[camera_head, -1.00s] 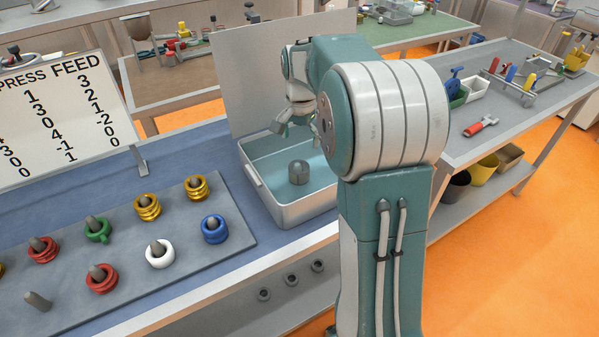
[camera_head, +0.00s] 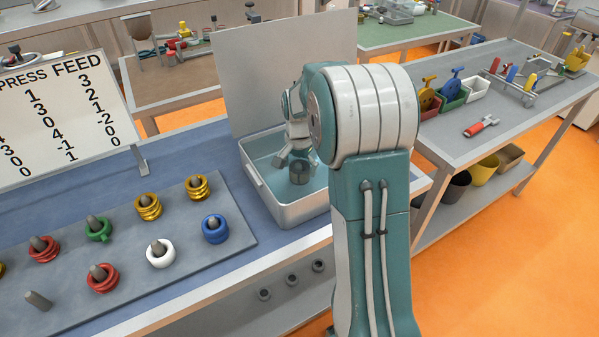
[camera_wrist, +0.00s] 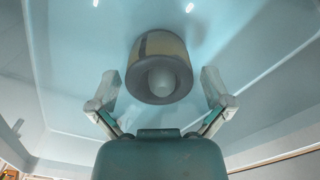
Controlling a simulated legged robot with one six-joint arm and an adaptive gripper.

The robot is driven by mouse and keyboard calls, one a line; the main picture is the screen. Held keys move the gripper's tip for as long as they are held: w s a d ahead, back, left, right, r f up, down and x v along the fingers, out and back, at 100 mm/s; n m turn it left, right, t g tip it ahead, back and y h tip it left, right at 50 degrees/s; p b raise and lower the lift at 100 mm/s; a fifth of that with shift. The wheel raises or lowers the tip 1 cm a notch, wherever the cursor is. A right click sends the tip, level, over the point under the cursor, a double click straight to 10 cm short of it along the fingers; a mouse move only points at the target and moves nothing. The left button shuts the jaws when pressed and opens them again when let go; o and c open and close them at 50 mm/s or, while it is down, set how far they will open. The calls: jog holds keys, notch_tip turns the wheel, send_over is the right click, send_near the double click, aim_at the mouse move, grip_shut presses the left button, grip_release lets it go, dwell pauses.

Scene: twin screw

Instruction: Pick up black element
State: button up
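My gripper (camera_head: 292,160) is inside the tray, close over the black element. In the wrist view my gripper (camera_wrist: 163,92) has its two fingers spread wide with nothing between them. I cannot tell whether a finger touches the element.
The tray walls surround my gripper, with an upright grey panel (camera_head: 290,70) behind. A pegboard (camera_head: 190,265) with coloured rings, including a blue ring (camera_head: 215,229) and a white ring (camera_head: 160,253), lies to the left. A side table (camera_head: 440,128) with tools stands to the right.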

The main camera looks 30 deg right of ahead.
jog(key=c, duration=1.2)
